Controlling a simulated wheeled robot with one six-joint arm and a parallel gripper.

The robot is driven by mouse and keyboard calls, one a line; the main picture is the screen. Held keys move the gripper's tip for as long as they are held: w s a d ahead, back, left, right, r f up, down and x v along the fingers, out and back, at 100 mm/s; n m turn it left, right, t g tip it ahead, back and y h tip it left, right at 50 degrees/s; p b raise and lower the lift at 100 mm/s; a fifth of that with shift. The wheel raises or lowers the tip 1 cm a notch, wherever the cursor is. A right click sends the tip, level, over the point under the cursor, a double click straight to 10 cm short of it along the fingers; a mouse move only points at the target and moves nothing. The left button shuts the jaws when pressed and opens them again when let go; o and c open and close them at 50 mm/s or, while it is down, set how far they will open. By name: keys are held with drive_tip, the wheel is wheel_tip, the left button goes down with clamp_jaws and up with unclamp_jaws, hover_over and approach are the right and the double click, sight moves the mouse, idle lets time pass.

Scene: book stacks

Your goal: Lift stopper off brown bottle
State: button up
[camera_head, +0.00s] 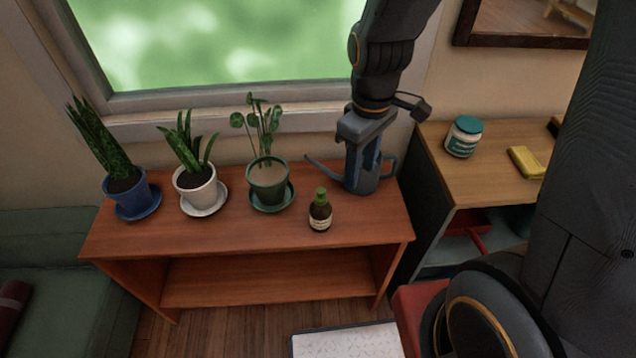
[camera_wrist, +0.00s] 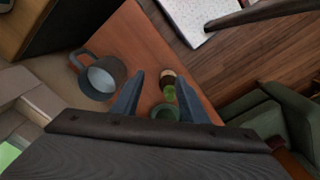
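The brown bottle (camera_head: 320,218) stands upright on the wooden shelf top, near its front edge. It has a pale label and a green stopper (camera_head: 321,194) in its neck. My gripper (camera_head: 361,167) is above the shelf, to the right of the bottle and apart from it, overlapping the watering can in the head view. In the wrist view my gripper (camera_wrist: 158,86) has its two fingers spread with nothing held. The bottle (camera_wrist: 168,77) and its stopper (camera_wrist: 169,92) show below, in the gap between the fingers and nearer the right one.
A blue-grey watering can (camera_head: 374,182) stands behind and right of the bottle. A green pot with a plant (camera_head: 267,182) stands close behind left, then a white pot (camera_head: 197,192) and a blue pot (camera_head: 131,200). The front strip of the shelf top (camera_head: 245,235) is clear.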

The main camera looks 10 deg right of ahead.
sight(321, 190)
drive_tip(key=w+a+n+p, duration=0.1)
drive_tip(key=a+n, duration=0.1)
drive_tip(key=n, duration=0.1)
drive_tip(key=w+a+n+p, duration=0.1)
drive_tip(key=a+n+p, duration=0.1)
drive_tip(key=a+n, duration=0.1)
drive_tip(key=w+a+n+p, duration=0.1)
drive_tip(key=a+n+p, duration=0.1)
drive_tip(key=a+n, duration=0.1)
drive_tip(key=shift+a+f+n, duration=0.15)
drive_tip(key=shift+f+n, duration=0.2)
drive_tip(key=shift+n, duration=0.55)
drive_tip(key=shift+w+d+f+p, duration=0.1)
drive_tip(key=shift+f+p, duration=0.7)
drive_tip(key=shift+f, duration=1.15)
drive_tip(key=shift+w+d+f+p, duration=0.1)
drive_tip(key=shift+f+p, duration=0.65)
drive_tip(key=shift+f, duration=1.2)
clamp_jaws()
